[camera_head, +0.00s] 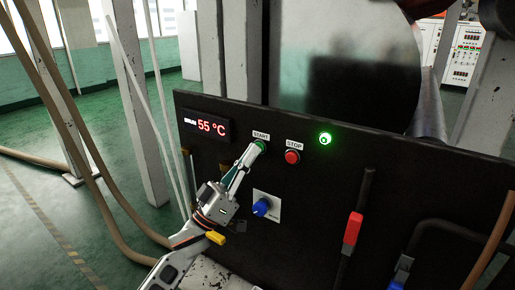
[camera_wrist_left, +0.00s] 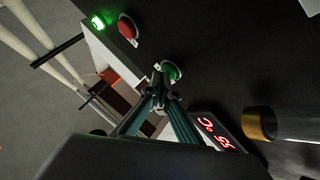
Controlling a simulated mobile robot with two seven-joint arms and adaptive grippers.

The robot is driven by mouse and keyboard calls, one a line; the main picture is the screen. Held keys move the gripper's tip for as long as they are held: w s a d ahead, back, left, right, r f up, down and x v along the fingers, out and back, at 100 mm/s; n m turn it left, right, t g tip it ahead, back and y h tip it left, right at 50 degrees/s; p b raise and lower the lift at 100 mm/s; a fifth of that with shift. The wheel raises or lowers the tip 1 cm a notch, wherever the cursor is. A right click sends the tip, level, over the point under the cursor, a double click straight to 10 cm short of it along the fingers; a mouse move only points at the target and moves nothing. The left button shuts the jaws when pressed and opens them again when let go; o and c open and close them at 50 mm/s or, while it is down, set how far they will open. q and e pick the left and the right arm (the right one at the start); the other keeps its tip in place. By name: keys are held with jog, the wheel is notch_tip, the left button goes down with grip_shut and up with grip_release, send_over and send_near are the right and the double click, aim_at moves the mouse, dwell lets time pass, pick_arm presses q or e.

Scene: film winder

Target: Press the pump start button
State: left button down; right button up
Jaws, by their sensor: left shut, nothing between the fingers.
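The green start button (camera_head: 261,145) sits under a START label on the black panel (camera_head: 330,190). It also shows in the left wrist view (camera_wrist_left: 172,70). My left gripper (camera_head: 255,150) is shut and empty, with its fingertips at the start button and partly over it. In the left wrist view the closed fingertips (camera_wrist_left: 162,68) overlap the button's edge; I cannot tell whether it is pushed in. The red stop button (camera_head: 292,157) is to the right, and a green lamp (camera_head: 325,139) glows beyond it. My right gripper is not in view.
A red display (camera_head: 211,127) reads 55 °C left of the button. A blue knob (camera_head: 261,207) is below. A red-handled lever (camera_head: 352,229) and a blue-handled lever (camera_head: 401,269) stand at the right. Brown hoses (camera_head: 75,120) run at the left.

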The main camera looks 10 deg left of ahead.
pick_arm(q)
jog(key=shift+s+a+p, duration=0.25)
jog(key=shift+s+p, duration=0.15)
jog(key=shift+s, duration=0.35)
jog(key=s, duration=0.1)
jog(key=s+a+p, duration=0.1)
jog(key=s, duration=0.1)
jog(key=s+p, duration=0.1)
jog(key=shift+s+a, duration=0.35)
jog(key=shift+a, duration=0.05)
